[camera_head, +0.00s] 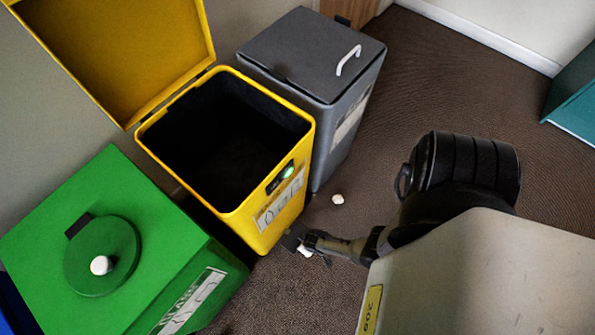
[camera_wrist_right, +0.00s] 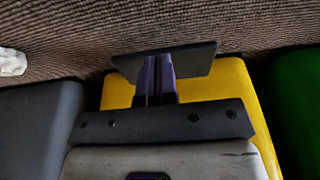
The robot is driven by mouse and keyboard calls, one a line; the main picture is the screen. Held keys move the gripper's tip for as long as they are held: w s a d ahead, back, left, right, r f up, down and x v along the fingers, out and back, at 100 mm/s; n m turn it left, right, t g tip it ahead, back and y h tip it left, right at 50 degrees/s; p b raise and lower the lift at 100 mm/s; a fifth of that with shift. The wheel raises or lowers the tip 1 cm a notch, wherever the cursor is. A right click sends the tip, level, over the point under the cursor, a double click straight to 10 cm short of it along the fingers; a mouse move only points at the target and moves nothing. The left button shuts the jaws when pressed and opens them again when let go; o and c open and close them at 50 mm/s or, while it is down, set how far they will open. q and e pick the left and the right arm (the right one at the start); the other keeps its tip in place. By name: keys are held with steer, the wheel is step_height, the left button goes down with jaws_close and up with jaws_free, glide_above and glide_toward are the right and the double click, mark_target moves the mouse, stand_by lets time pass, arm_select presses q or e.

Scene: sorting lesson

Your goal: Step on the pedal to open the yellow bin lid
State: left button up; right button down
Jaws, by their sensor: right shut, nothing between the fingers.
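The yellow bin (camera_head: 283,225) stands between the green and grey bins. Its lid (camera_head: 130,45) is raised and leans back, and the dark inside shows empty as far as I can see. The dark pedal (camera_head: 292,236) sticks out at the foot of the bin. My right gripper (camera_head: 304,243) is shut and empty, low at the pedal. In the right wrist view its purple fingers (camera_wrist_right: 157,78) overlap the dark pedal plate (camera_wrist_right: 195,62), with the yellow bin (camera_wrist_right: 232,85) behind. Contact itself is hard to see. My left gripper is not in view.
A green bin (camera_head: 150,225) with a round lid stands to the left. A grey bin (camera_head: 300,50) with a closed, handled lid stands behind to the right. A small white scrap (camera_head: 338,199) lies on the brown carpet (camera_head: 430,75), which is clear toward the back right.

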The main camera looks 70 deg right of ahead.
steer(key=p+v, duration=0.6)
steer(key=v, duration=0.3)
steer(key=shift+s+r+p, duration=0.2)
steer(key=shift+r+p, duration=0.15)
steer(key=shift+p, duration=0.05)
stand_by(0.5)
steer(key=shift+w, duration=0.1)
stand_by(0.5)
steer(key=w+d+r+n, duration=0.1)
steer(key=w+r, duration=0.3)
steer(key=r, duration=0.4)
steer(key=w+d+r+n, duration=0.1)
steer(key=w+r, duration=0.3)
steer(key=r, duration=0.3)
steer(key=s+a+r+n+t+y, duration=0.1)
steer(key=s+a+r+n, duration=0.15)
steer(key=r, duration=0.95)
steer(key=s+a+r+n, duration=0.2)
steer(key=a+r, duration=0.2)
steer(key=r, duration=0.8)
step_height(320, 180, up, 60)
steer(key=p, duration=6)
steer(key=shift+w+d, duration=0.15)
steer(key=shift+d, duration=0.05)
